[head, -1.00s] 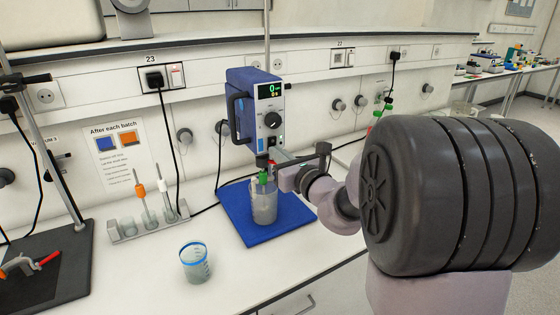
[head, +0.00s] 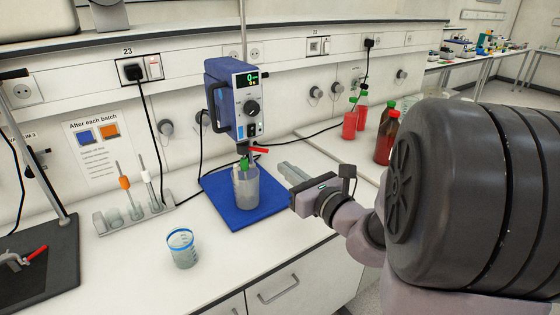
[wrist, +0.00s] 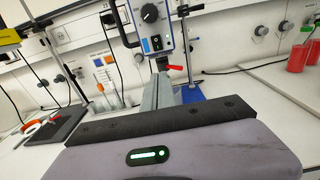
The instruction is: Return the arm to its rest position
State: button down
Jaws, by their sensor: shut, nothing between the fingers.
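My gripper (head: 284,169) is shut and empty. It is held above the bench to the right of the blue mat (head: 219,208), apart from the beaker. In the wrist view my gripper's fingers (wrist: 158,92) are together and point toward the stirrer. The blue overhead stirrer (head: 235,90) has a lit green display. It stands over a clear beaker (head: 246,188) on the blue mat. A green part (head: 244,164) shows at the beaker's top, below the stirrer's chuck.
A blue-rimmed beaker (head: 182,250) stands front left of the mat. A rack (head: 113,222) holds tools with orange and white parts. Red bottles (head: 349,125) and a dark red bottle (head: 386,140) stand at the back right. Bare bench (head: 235,262) lies in front of the mat.

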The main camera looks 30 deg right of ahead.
dwell(0.4)
jog(key=s+a+n+g+y, duration=0.35)
jog(key=a+n, duration=0.35)
jog(key=a, duration=0.4)
jog(key=s+a+n+g+y, duration=0.4)
jog(key=a+n, duration=0.3)
jog(key=a, duration=0.5)
jog(key=s+a+f+n+g+h, duration=0.1)
jog(key=s+a+f+n+g, duration=0.15)
jog(key=s+n, duration=0.3)
jog(key=s+a+f+n+g+h, duration=0.1)
jog(key=s+a+f+n+g, duration=0.15)
jog(key=s+n, duration=0.3)
jog(key=s+d+n+h, duration=0.3)
jog(key=d+n+h, duration=0.1)
jog(key=d+n, duration=0.2)
jog(key=shift+f+t, duration=0.15)
jog(key=shift+t, duration=0.1)
